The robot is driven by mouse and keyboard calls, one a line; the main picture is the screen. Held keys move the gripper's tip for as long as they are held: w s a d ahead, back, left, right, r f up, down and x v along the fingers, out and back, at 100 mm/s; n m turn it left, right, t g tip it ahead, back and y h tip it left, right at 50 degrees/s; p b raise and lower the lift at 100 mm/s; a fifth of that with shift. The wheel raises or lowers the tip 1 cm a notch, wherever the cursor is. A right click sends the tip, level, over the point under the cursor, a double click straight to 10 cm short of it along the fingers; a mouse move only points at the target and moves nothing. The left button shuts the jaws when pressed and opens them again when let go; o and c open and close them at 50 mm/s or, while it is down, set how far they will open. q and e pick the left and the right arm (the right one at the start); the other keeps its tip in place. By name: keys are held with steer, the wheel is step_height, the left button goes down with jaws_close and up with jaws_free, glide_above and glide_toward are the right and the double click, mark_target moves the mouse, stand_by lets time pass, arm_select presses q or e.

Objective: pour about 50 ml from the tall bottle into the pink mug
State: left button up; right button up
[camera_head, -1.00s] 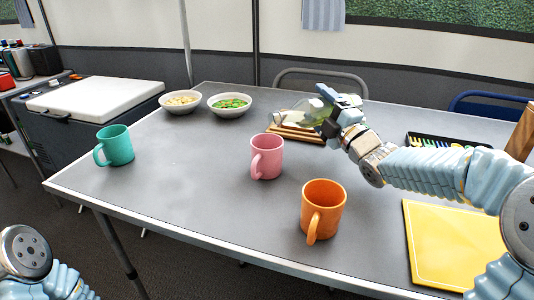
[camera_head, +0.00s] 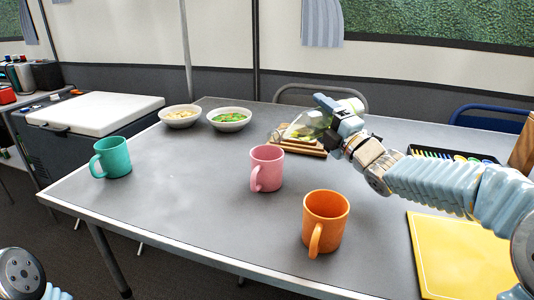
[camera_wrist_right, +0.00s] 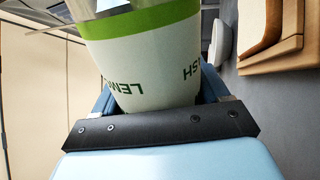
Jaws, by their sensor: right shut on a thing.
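My right gripper (camera_head: 329,122) is shut on the tall bottle (camera_head: 308,125) and holds it in the air. The bottle is clear with a greenish tint and tilted, its neck end toward the left and downward. It is behind and above the pink mug (camera_head: 267,170), apart from it. The mug stands upright on the table, handle toward the front left; its inside is hidden. In the right wrist view the bottle's white and green label (camera_wrist_right: 150,60) fills the space between the fingers. I cannot make out any liquid stream. My left gripper is out of view.
An orange mug (camera_head: 325,220) stands front right of the pink one, a teal mug (camera_head: 112,158) far left. Two bowls (camera_head: 229,119) (camera_head: 180,116) are at the back. A wooden rack (camera_head: 306,149) is beneath the bottle. A yellow board (camera_head: 460,257) lies right. The left-middle table is clear.

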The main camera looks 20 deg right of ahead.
steer(key=shift+r+n, duration=0.3)
steer(key=shift+r, duration=0.05)
steer(key=shift+w+d, duration=0.1)
steer(key=shift+d, duration=0.35)
stand_by(0.5)
steer(key=shift+r, duration=0.2)
stand_by(1.2)
steer(key=shift+d+f+m+p, duration=0.1)
steer(key=shift+f+m+p, duration=0.3)
steer(key=shift+f+m, duration=0.25)
steer(key=m+p, duration=0.1)
steer(key=p, duration=0.1)
steer(key=shift+w+r+h+p, duration=0.15)
steer(key=shift+r+h+p, duration=0.15)
steer(key=shift+r+p, duration=0.1)
steer(key=shift+f+m, duration=0.2)
steer(key=shift+m, duration=0.25)
steer(key=shift+f, duration=0.15)
steer(key=shift+d+r+m+h+p, duration=0.1)
steer(key=shift+r+m+h+p, duration=0.15)
steer(key=shift+m+h+p, duration=0.4)
steer(key=shift+f+y, duration=0.15)
steer(key=shift+y, duration=0.1)
